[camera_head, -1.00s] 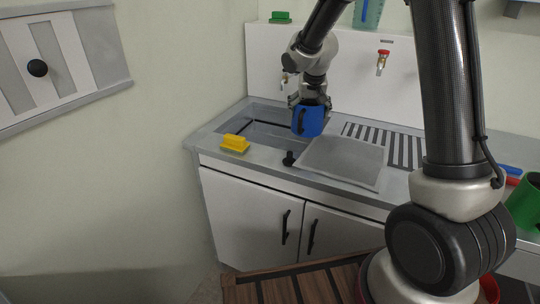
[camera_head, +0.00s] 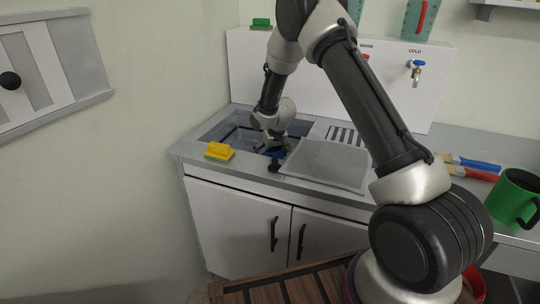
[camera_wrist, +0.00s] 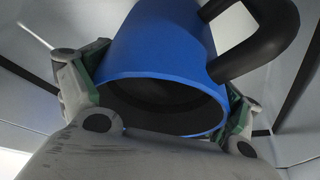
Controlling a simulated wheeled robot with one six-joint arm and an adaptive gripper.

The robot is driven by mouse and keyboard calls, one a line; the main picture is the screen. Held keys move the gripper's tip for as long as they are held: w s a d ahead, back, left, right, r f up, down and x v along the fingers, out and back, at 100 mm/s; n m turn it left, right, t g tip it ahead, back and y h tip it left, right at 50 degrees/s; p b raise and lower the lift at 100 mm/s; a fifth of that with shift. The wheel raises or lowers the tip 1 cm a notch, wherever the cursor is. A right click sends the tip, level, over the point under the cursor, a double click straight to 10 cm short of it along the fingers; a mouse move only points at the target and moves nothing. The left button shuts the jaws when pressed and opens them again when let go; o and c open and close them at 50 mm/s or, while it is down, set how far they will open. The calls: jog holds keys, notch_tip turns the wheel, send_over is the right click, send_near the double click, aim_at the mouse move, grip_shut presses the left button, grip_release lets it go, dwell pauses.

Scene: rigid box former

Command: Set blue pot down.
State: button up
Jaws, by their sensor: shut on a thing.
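The blue pot (camera_wrist: 165,45) fills the middle of the wrist view, with its rim toward the camera and its black handle (camera_wrist: 285,35) to the right. My gripper (camera_wrist: 165,105) is shut on it, with a finger on each side of the body. In the head view my gripper (camera_head: 272,148) is down in the sink (camera_head: 218,128). Only a small bit of the blue pot (camera_head: 275,154) shows there, under the fingers. The sink's front edge and my gripper hide the rest, so I cannot tell whether its base touches the sink floor.
A yellow sponge holder (camera_head: 219,151) sits on the front left rim. Taps (camera_head: 416,70) are on the back wall.

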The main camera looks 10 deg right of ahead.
jog(key=shift+f, duration=0.2)
jog(key=o, duration=1.3)
jog(key=shift+f, duration=0.15)
jog(key=shift+o, duration=0.2)
